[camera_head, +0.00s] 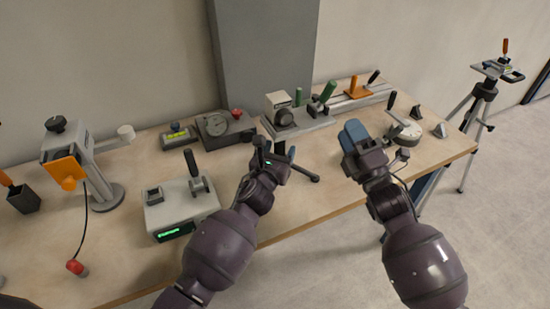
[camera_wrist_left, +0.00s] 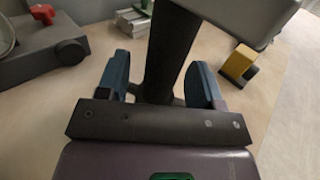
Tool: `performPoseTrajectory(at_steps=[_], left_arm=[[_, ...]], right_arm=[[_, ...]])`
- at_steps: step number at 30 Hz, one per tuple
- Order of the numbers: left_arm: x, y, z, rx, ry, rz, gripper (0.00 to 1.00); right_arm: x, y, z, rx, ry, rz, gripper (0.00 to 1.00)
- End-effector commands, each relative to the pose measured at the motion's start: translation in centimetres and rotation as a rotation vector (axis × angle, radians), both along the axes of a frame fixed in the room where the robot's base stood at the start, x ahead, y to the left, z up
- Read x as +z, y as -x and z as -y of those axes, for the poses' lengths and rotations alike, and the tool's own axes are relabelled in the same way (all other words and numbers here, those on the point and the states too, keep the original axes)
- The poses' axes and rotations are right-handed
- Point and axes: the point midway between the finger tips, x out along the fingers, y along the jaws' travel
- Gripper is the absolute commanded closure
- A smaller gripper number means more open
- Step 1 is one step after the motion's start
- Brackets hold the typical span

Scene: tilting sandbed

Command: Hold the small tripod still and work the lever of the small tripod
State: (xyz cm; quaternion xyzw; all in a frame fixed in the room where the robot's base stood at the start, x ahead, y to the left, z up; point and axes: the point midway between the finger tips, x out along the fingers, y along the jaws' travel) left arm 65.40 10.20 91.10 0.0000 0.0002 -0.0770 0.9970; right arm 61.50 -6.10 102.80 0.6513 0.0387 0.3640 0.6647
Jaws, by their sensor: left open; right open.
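The small tripod shows in the head view as a dark leg (camera_head: 308,176) beside my left gripper, which hides most of it. In the left wrist view its dark upright column (camera_wrist_left: 170,50) stands between the blue fingers of my left gripper (camera_wrist_left: 160,85), with gaps at the sides. A grey part (camera_wrist_left: 245,15) sits at the column's top. My left gripper (camera_head: 277,150) is open around the column. My right gripper (camera_head: 354,133) is open and empty, to the right of the tripod and apart from it. I cannot make out the tripod's lever.
A grey box with a lever (camera_head: 180,207) stands left of my left gripper. A dial device (camera_head: 222,128) and a grey vise-like fixture (camera_head: 300,118) stand behind. A round gauge with a handle (camera_head: 405,132) is near my right gripper. A yellow-black block (camera_wrist_left: 239,65) shows beyond the column.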

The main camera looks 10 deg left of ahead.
Motion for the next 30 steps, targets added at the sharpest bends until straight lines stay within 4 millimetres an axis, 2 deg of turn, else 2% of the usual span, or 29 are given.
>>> performPoseTrajectory(at_steps=[11,23,29,30], left_arm=[[0.01,-0.46,0.10,-0.001,0.000,0.000,0.40],[0.01,-0.43,0.10,-0.001,0.000,0.000,0.99],[0.01,-0.43,0.09,-0.001,0.000,0.000,1.00],[0.01,-0.43,0.09,-0.001,0.000,0.000,1.00]], right_arm=[[0.00,0.00,0.00,0.000,0.000,0.000,0.57],[0.00,0.00,0.00,0.000,0.000,0.000,0.57],[0.00,0.00,0.00,0.000,0.000,0.000,0.57],[-0.01,0.00,0.00,0.000,0.000,0.000,0.60]])
